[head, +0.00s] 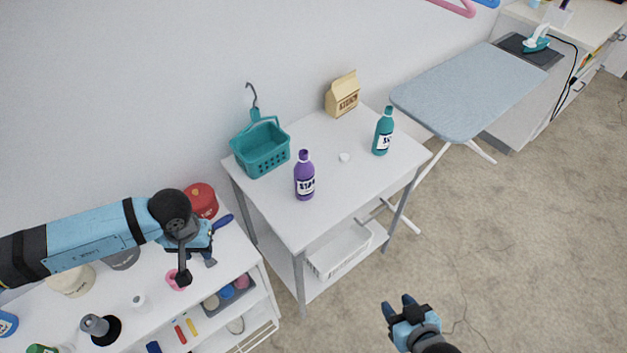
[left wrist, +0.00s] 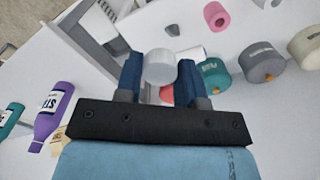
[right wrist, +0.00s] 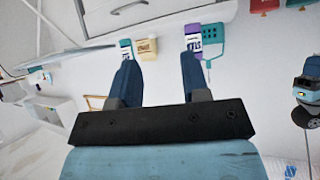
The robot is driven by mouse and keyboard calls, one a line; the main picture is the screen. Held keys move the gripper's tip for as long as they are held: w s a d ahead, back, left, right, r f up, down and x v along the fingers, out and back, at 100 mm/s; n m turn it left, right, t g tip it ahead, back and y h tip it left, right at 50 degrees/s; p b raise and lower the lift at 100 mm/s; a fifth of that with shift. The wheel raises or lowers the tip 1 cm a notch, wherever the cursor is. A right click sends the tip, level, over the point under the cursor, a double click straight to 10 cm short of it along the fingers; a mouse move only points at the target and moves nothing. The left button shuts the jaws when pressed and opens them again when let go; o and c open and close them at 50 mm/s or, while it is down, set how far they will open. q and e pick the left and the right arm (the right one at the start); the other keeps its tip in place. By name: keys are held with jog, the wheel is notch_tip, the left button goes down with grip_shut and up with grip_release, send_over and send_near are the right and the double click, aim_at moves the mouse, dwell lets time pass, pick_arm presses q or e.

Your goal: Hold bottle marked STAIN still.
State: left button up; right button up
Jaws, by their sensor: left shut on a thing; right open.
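The purple bottle (head: 305,182) stands upright on the white table, its label partly legible as "STA" in the left wrist view (left wrist: 48,122). It also shows in the right wrist view (right wrist: 193,42). A teal bottle (head: 382,138) with an unclear label stands farther right. My left gripper (head: 197,264) is over the shelf unit, left of the table, shut on a small whitish round piece (left wrist: 160,68), perhaps a cap. My right gripper (head: 397,303) is open and empty, in front of the table and away from both bottles.
The white table (head: 290,228) also holds a teal basket (head: 262,152), a tan carton (head: 342,95) and a small white cap (head: 344,157). A shelf unit (head: 190,300) with several items stands at left. An ironing board (head: 465,92) is at right. The table's front is clear.

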pick_arm(q)
jog(key=shift+a, duration=0.1)
pick_arm(e)
jog(key=shift+w, duration=0.15)
